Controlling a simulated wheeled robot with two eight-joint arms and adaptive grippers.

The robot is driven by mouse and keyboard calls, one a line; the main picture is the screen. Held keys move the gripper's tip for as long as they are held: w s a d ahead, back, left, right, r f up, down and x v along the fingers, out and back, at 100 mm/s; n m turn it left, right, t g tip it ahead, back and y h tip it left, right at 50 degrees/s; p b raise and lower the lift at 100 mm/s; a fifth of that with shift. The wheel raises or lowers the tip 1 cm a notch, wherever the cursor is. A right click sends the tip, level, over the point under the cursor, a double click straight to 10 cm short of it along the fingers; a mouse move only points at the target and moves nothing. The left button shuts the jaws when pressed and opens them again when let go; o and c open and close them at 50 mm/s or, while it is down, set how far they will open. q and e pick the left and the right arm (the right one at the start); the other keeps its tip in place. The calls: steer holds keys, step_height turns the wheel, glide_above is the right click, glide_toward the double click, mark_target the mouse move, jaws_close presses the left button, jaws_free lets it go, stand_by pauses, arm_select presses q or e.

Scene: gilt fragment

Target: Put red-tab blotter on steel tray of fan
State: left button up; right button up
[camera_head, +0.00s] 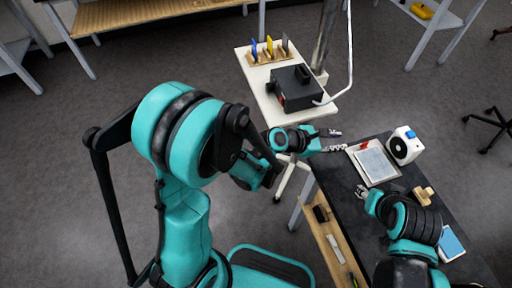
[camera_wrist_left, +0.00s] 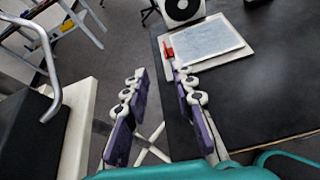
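A pale flat sheet, which looks like the blotter (camera_head: 375,164), lies in front of the white fan (camera_head: 404,146), with a red tab (camera_head: 363,146) at its far left corner. In the left wrist view the pale sheet (camera_wrist_left: 208,40) lies on a white-edged base, seemingly the fan's tray (camera_wrist_left: 222,60); the red tab (camera_wrist_left: 169,52) shows at its left. My left gripper (camera_head: 336,140) is open and empty, just left of the red tab; its spread fingers show in the wrist view (camera_wrist_left: 158,105). My right gripper (camera_head: 375,192) is over the dark table near the tray; its opening is unclear.
The dark table (camera_head: 345,182) also bears a tan block (camera_head: 424,196) and a blue pad (camera_head: 452,243). A white table (camera_head: 256,84) behind holds a black machine (camera_head: 294,88) with a bent pale rail (camera_head: 347,70) and a rack (camera_head: 268,54).

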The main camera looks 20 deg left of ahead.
arm_select(q)
steer(key=s+a+r+m+y, duration=0.2)
steer(key=s+a+m+y, duration=0.1)
steer(key=s+a+m, duration=0.3)
steer(key=s+a+r+m+y, duration=0.1)
steer(key=s+a+m+y, duration=0.2)
steer(key=a+m, duration=0.7)
steer(key=s+a+r+m+g+y, duration=0.1)
steer(key=s+a+r+m+y, duration=0.1)
steer(key=s+a+m+y, duration=0.2)
steer(key=s+a+m, duration=0.3)
steer(key=s+a, duration=0.1)
steer(key=shift+s+a+r+m, duration=0.3)
steer(key=shift+s+m, duration=0.05)
steer(key=shift+m, duration=0.05)
stand_by(0.5)
